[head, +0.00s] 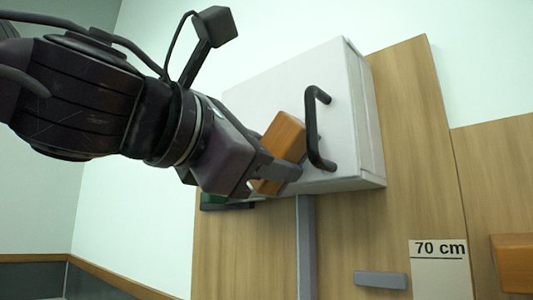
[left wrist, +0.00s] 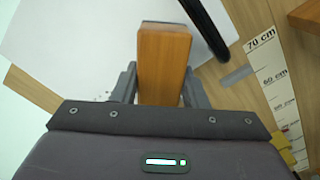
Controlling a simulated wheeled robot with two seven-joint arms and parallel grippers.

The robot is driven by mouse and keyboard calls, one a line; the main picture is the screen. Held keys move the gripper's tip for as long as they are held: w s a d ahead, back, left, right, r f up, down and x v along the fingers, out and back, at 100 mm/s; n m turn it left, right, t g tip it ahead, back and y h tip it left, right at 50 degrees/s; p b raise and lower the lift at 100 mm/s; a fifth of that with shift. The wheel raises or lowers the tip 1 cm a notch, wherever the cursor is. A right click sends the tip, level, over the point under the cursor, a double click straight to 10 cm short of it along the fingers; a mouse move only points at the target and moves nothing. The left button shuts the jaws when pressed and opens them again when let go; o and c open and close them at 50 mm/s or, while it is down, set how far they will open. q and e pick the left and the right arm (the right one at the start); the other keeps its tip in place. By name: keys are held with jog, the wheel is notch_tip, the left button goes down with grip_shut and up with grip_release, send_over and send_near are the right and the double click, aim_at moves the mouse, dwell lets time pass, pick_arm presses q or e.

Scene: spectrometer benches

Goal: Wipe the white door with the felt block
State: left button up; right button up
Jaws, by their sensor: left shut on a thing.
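The felt block (head: 284,138) is an orange-brown wooden block. My left gripper (head: 272,172) is shut on it; in the left wrist view the block (left wrist: 163,65) stands between the two fingers, with a thin grey layer at its far end. The white door (head: 262,92) is the front of a white wall cabinet and carries a black bar handle (head: 314,130). The block is in front of the door's lower part, just left of the handle. I cannot tell whether it touches the door. The door also fills the upper left of the left wrist view (left wrist: 80,45). My right gripper is not in view.
The cabinet hangs on a wooden panel (head: 405,130). Below it are a grey vertical strip (head: 306,245), a grey bar (head: 380,279) and a scale marked 70 cm (head: 440,270). A wooden block (head: 515,262) is at the right edge. A dark green thing (head: 213,199) shows below the cabinet.

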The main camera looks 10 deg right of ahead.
pick_arm(q)
jog(key=w+a, duration=0.7)
jog(key=w, duration=0.2)
jog(key=shift+w, duration=0.35)
dwell(0.7)
jog(key=shift+s, duration=0.1)
jog(key=shift+b+v, duration=0.35)
jog(key=shift+v, duration=2.6)
jog(key=v, duration=0.3)
jog(key=shift+d, duration=0.1)
